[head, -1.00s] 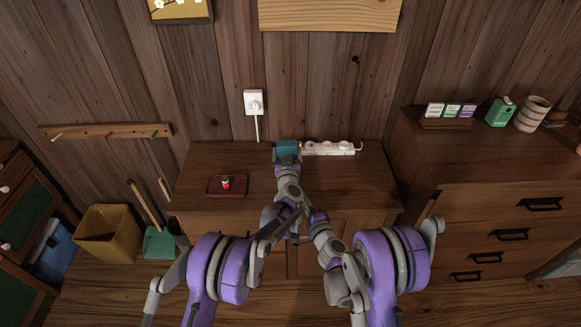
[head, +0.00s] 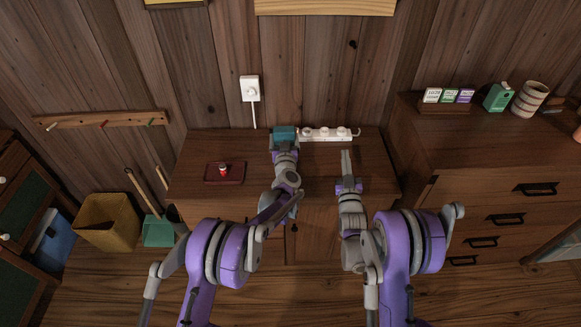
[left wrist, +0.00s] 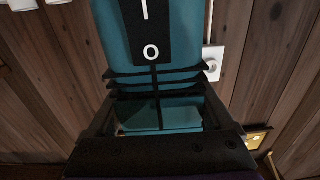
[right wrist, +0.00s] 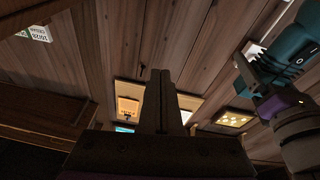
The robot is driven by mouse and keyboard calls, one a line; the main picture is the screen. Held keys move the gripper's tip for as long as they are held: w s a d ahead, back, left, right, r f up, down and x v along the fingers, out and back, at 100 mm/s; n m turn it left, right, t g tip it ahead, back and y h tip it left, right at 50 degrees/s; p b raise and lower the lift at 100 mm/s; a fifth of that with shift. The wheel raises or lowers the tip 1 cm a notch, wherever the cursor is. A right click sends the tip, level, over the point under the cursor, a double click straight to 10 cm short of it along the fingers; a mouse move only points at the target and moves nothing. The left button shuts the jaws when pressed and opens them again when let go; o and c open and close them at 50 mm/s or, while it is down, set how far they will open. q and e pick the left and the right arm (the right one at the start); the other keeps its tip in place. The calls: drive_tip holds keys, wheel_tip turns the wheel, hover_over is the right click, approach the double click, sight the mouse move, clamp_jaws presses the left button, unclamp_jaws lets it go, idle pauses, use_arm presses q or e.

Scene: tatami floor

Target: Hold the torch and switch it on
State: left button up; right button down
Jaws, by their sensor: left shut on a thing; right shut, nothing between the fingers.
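The teal torch (head: 285,132) is upheld near the back of the low wooden cabinet. My left gripper (head: 285,147) is shut on it. In the left wrist view the torch (left wrist: 192,40) fills the top middle, its black switch (left wrist: 150,28) marked I and O facing that camera. I cannot tell which side is pressed, and no beam shows. My right gripper (head: 346,154) is shut and empty, to the right of the torch and apart from it. In the right wrist view its closed fingers (right wrist: 162,78) point forward, with the torch (right wrist: 290,52) at upper right.
A white power strip (head: 326,133) lies at the cabinet's back edge, behind my right gripper. A dark red tray (head: 236,173) with a small red-and-white item (head: 223,170) is at left. A taller chest (head: 480,150) stands at right. The cabinet top's right side is clear.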

drive_tip(key=s+a+f+n+g+y, duration=0.1)
drive_tip(key=a+f+n+g+y, duration=0.1)
drive_tip(key=n, duration=0.6)
drive_tip(key=s+a+f+n+g+y, duration=0.1)
drive_tip(key=a+n+g+y, duration=0.3)
drive_tip(key=n, duration=0.4)
drive_tip(key=s+a+f+n+g+y, duration=0.1)
drive_tip(key=a+f+n+g+y, duration=0.2)
drive_tip(key=n+y, duration=0.4)
drive_tip(key=shift+s+a+f+n, duration=0.2)
drive_tip(key=shift+s+a+n, duration=0.2)
drive_tip(key=shift+a+n, duration=0.45)
drive_tip(key=shift+d, duration=0.15)
drive_tip(key=x, duration=0.9)
drive_tip(key=shift+w, duration=0.1)
drive_tip(key=shift+w+a, duration=0.3)
drive_tip(key=shift+a, duration=0.15)
